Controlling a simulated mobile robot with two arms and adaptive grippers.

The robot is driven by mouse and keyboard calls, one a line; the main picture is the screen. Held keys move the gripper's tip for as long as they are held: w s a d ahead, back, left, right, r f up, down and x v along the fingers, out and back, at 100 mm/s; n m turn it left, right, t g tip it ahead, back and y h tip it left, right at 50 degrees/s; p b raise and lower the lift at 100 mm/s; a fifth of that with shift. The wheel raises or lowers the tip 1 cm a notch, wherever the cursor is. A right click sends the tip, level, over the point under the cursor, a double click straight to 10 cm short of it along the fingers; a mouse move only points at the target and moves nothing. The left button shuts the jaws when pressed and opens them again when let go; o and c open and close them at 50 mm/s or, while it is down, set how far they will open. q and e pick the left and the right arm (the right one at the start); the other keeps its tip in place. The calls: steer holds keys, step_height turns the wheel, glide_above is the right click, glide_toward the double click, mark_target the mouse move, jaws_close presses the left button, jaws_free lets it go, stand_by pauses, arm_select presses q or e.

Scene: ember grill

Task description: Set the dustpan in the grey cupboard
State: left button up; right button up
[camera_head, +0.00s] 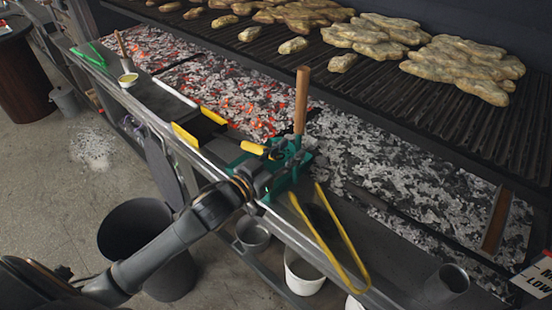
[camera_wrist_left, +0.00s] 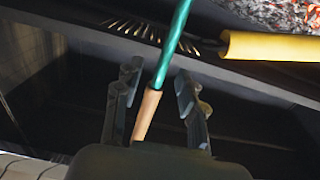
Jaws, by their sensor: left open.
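A green thing (camera_head: 300,165) with an upright wooden handle (camera_head: 302,100), likely the dustpan, stands on the metal ledge in front of the embers. My left gripper (camera_head: 277,163) is at it and covers part of it. In the left wrist view my left gripper (camera_wrist_left: 156,92) is open. A green shaft (camera_wrist_left: 174,45) with a wooden end (camera_wrist_left: 147,114) passes between its fingers; I cannot tell whether they touch it. I cannot make out the grey cupboard. My right gripper is not in view.
A yellow handle (camera_wrist_left: 265,46) with bristles beside it is close to the green shaft. Yellow tongs (camera_head: 345,240) lie right of my gripper, a black tray with yellow ends (camera_head: 200,124) left. Glowing coals (camera_head: 240,95) lie behind. A dark bin (camera_head: 140,228) stands below.

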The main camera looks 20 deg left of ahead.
mark_target(296, 144)
arm_select(q)
steer(key=p+x, duration=0.1)
steer(key=x, duration=0.2)
steer(key=shift+w, duration=0.4)
steer(key=shift+w+d+f, duration=0.15)
steer(key=shift+w, duration=0.35)
jaws_close()
